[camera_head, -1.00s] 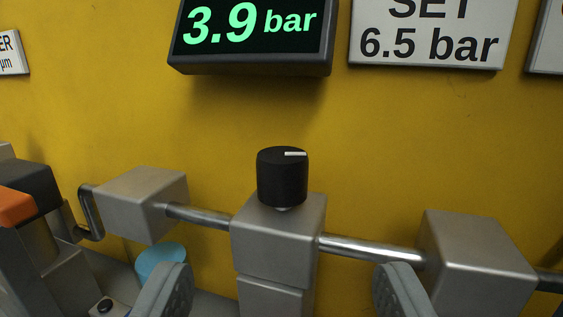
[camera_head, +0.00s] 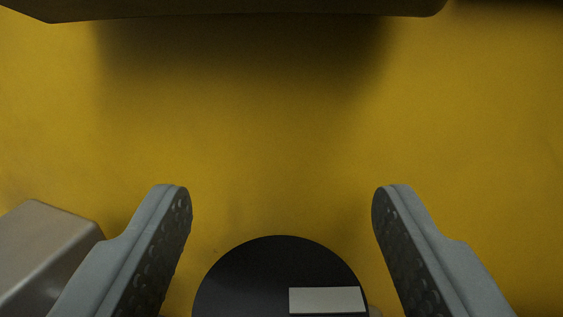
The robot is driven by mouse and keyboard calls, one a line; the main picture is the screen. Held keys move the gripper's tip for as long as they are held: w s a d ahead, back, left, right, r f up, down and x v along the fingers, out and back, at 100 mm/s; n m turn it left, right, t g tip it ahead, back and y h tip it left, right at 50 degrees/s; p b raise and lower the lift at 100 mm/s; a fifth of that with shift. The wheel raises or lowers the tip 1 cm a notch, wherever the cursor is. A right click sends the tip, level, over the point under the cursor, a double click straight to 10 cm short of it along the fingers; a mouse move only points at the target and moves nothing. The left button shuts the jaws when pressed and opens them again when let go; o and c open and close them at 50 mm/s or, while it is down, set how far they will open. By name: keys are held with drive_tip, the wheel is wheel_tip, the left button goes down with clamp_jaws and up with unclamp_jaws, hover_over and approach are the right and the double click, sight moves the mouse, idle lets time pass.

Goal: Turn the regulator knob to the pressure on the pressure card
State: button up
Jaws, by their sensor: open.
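The black regulator knob (camera_head: 250,285) shows from above at the bottom centre, cut off by the lower edge. Its white pointer line (camera_head: 327,300) points to the right. My gripper (camera_head: 282,205) is open, with one grey finger to the left of the knob and one to the right. Both fingers look apart from the knob, with a gap on each side. The pressure card is out of view now; earlier it read SET 6.5 bar. Of the display, only the dark lower edge (camera_head: 240,8) shows at the top, and its reading is hidden.
A yellow wall (camera_head: 280,130) fills the background. A grey metal block (camera_head: 40,250) stands at the lower left, close to my left finger. The display's underside overhangs at the top. The space between the fingers above the knob is clear.

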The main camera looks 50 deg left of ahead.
drive_tip(key=shift+w+a, duration=0.25)
drive_tip(key=shift+a, duration=0.1)
drive_tip(key=c, duration=1)
